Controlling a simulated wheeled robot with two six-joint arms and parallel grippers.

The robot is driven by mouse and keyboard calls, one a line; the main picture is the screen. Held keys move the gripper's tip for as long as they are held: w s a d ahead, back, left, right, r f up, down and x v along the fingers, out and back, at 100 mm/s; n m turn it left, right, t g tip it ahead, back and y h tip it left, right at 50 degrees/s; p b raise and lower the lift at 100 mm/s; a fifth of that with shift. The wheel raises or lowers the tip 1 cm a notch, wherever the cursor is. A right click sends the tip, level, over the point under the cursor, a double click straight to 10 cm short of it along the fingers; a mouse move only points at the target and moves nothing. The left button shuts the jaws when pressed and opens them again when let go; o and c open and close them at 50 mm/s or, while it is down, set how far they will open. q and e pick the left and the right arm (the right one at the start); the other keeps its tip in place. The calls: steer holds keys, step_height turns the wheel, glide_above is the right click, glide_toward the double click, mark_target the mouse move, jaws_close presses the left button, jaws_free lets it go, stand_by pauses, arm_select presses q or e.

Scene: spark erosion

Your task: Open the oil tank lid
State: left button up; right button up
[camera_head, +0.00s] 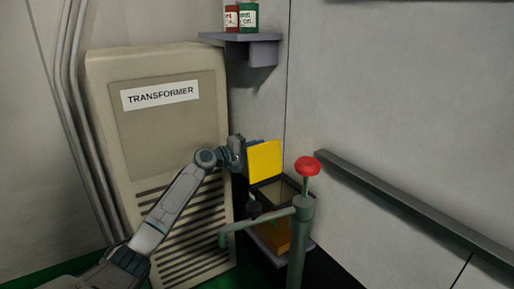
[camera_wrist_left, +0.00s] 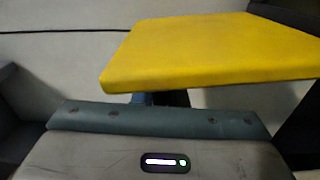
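A yellow square panel (camera_head: 264,161), which looks like the oil tank lid, stands roughly upright above the dark-framed tank (camera_head: 275,190). The tank's top looks open below it, with an orange-brown area low in front. My left gripper (camera_head: 240,154) is at the panel's left edge, touching or very close. In the left wrist view the yellow panel (camera_wrist_left: 215,48) fills the space ahead of the gripper and hides most of the fingers. I cannot tell whether they are shut on it. My right gripper is out of view.
A green hand pump with a red knob (camera_head: 307,166) stands in front of the tank, its spout reaching left. A beige transformer cabinet (camera_head: 160,125) is at the left. A shelf (camera_head: 240,38) with cans is above. A rail (camera_head: 400,205) runs along the right wall.

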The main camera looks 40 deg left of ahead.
arm_select(q)
steer(key=o, duration=0.4)
steer(key=shift+a+f, duration=0.1)
steer(key=shift+f, duration=0.05)
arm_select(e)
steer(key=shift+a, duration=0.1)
